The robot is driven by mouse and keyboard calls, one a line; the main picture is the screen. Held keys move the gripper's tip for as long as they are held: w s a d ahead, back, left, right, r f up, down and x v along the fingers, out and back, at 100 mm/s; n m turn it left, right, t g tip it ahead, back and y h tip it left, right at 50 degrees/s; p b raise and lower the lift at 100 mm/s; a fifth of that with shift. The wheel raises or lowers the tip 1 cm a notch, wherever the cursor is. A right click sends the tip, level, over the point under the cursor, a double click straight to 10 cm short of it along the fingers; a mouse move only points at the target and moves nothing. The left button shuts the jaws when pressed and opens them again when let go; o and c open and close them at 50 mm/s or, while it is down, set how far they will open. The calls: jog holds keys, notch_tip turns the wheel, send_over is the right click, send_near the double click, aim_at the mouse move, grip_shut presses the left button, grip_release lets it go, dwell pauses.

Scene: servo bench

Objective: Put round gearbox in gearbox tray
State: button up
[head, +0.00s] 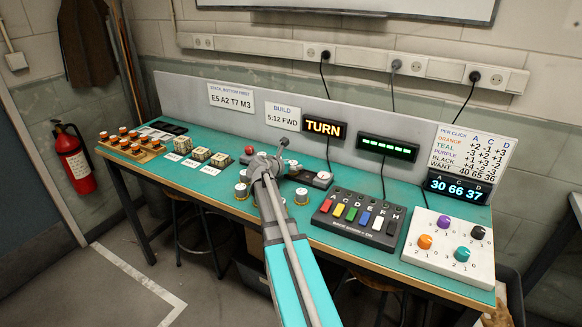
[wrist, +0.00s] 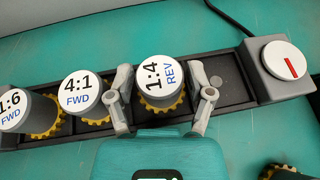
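In the wrist view a round gearbox with a white cap marked 1:4 REV (wrist: 160,76) and a yellow gear stands between the fingers of my gripper (wrist: 166,86). The fingers are spread on either side of it, with a visible gap at the right finger. The gearbox is over a slot of the black gearbox tray (wrist: 233,80); whether it is fully seated cannot be told. To its left are gearboxes marked 4:1 FWD (wrist: 82,88) and 1:6 FWD (wrist: 12,108). The slot to its right is empty. In the head view my arm hides much of the tray.
A grey block with a white dial (wrist: 282,62) closes the tray's right end. Another yellow gear (wrist: 285,172) lies at the lower right. In the head view loose round gearboxes (head: 301,196) stand in front, beside a panel of coloured switches (head: 357,215). A sign reads BUILD 5:12 FWD (head: 283,115).

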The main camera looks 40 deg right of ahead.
jog(key=shift+r, duration=0.15)
jog(key=shift+r, duration=0.1)
jog(key=p+v, duration=0.4)
jog(key=v, duration=0.8)
jog(key=shift+p, duration=0.4)
dwell(0.3)
